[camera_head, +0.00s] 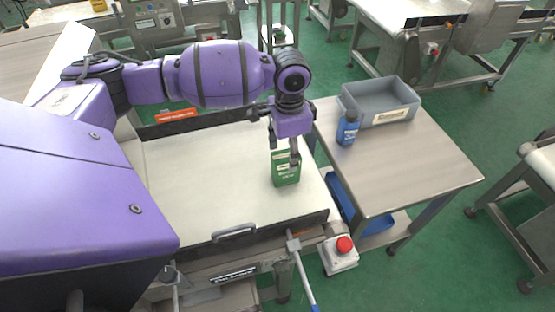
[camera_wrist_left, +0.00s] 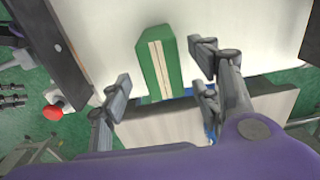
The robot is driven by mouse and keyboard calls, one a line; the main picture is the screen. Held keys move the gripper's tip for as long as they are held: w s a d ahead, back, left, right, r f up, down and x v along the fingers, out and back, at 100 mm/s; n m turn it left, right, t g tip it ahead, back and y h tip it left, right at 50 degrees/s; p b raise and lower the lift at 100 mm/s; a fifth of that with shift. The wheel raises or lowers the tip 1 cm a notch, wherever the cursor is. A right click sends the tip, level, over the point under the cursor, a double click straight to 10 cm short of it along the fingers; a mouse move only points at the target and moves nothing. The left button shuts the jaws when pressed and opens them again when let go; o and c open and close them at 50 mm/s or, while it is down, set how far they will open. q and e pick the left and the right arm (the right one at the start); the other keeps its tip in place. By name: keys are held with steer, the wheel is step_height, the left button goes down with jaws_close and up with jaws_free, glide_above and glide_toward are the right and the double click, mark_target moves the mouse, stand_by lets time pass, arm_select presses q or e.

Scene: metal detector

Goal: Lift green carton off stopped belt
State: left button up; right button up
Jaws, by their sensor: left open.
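The green carton (camera_head: 285,172) stands upright on the pale belt (camera_head: 205,180), near the belt's right end. In the left wrist view the carton (camera_wrist_left: 160,62) shows its top, with a light stripe along it. My left gripper (camera_head: 284,152) is just above the carton and partly covers it in the head view. In the left wrist view its two fingers (camera_wrist_left: 163,92) are spread wide, with the carton's near end between or just beyond them. I cannot tell whether they touch it. My right gripper is not in view.
A steel side table (camera_head: 415,160) to the right bears a grey bin (camera_head: 380,100) and a blue bottle (camera_head: 347,128). A red stop button (camera_head: 344,244) sits at the belt's front right corner. A blue tray (camera_head: 375,219) is on the table's lower shelf.

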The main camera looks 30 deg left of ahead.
mark_target(286, 167)
arm_select(q)
steer(key=f, duration=0.3)
steer(key=shift+s+a, duration=0.1)
steer(key=shift+s, duration=0.15)
steer(key=f, duration=0.5)
steer(key=shift+w+a, duration=0.15)
steer(key=shift+w, duration=0.15)
steer(key=shift+r, duration=0.1)
steer(key=shift+c, duration=0.5)
steer(key=c, duration=1.2)
steer(key=shift+c, duration=0.3)
steer(key=shift+r, duration=0.1)
